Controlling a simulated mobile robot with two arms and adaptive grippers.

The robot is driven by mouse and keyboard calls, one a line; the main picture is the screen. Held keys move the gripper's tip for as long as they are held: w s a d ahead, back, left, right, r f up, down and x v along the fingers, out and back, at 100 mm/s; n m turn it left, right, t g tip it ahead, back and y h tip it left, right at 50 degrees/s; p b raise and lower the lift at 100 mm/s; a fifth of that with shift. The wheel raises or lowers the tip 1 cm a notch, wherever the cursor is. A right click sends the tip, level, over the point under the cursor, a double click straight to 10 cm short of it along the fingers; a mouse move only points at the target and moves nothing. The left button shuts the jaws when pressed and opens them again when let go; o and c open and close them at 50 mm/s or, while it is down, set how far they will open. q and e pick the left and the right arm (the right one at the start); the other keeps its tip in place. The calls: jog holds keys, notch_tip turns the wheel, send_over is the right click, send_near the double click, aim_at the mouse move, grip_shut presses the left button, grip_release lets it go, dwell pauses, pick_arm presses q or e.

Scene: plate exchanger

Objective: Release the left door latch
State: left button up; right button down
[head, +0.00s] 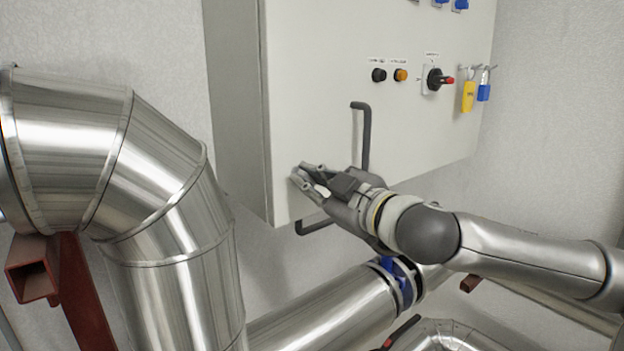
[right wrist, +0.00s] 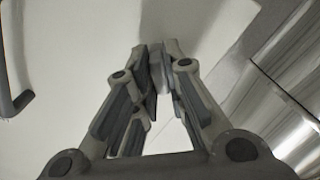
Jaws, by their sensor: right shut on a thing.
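My right gripper (head: 306,177) is at the lower left part of the pale cabinet door (head: 318,95), its fingertips close to the door's left edge. In the right wrist view the gripper (right wrist: 158,70) has its fingertips drawn together against the door face (right wrist: 85,25). It is shut on the left door latch, a small grey piece mostly hidden between the fingertips. How far the latch is turned cannot be seen. My left gripper is not in view.
A dark bar handle (head: 364,140) stands upright on the door just above my right gripper. Large metal pipes (head: 160,190) fill the left and bottom. Knobs (head: 436,79) and hanging tags (head: 468,95) are upper right.

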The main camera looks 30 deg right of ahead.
jog(key=n+p, duration=0.1)
jog(key=n, duration=0.4)
jog(key=shift+n, duration=0.3)
jog(key=shift+n+p, duration=0.8)
jog(key=shift+n, duration=1.4)
jog(key=c, duration=1.5)
grip_release()
